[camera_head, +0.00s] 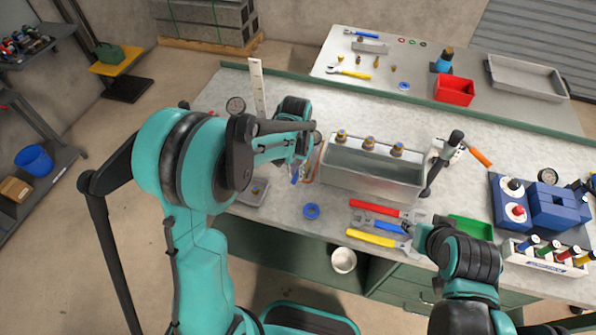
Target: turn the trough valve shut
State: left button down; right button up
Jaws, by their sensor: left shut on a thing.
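A grey metal trough (370,183) stands on the bench with three brass fittings along its back rim. My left gripper (299,168) is at the trough's left end, beside a copper-coloured pipe (318,163). It is shut on a small blue part (295,177), apparently the trough valve's handle; the arm and fingers hide most of it. How far the valve is turned cannot be seen. My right gripper (413,230) is low at the bench's front, near the pliers; its fingers are too small and covered to read.
A green tray (470,228) and a blue unit (552,207) stand to the right.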

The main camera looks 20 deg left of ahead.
pick_arm(q)
jog(key=a+m, duration=0.1)
jog(key=m, duration=0.1)
jog(key=a+m, duration=0.1)
jog(key=m, duration=0.1)
jog(key=shift+w+a, duration=0.1)
jog(key=shift+w, duration=0.25)
jog(key=m, duration=0.1)
jog(key=w+a+m, duration=0.1)
jog(key=m, duration=0.1)
jog(key=a+m, duration=0.1)
jog(key=shift+w+m+b, duration=0.3)
jog(key=shift+m+b, duration=0.05)
jog(key=shift+m, duration=0.05)
jog(key=w+m, duration=0.1)
jog(key=m, duration=0.1)
jog(key=w+a+m, duration=0.1)
jog(key=m, duration=0.1)
jog(key=shift+w, duration=0.1)
jog(key=shift+w+a+m, duration=0.1)
jog(key=shift+w+m, duration=0.4)
jog(key=shift+m, duration=0.5)
jog(key=shift+w+m, duration=0.5)
jog(key=shift+m, duration=0.5)
jog(key=c, duration=1.5)
grip_release()
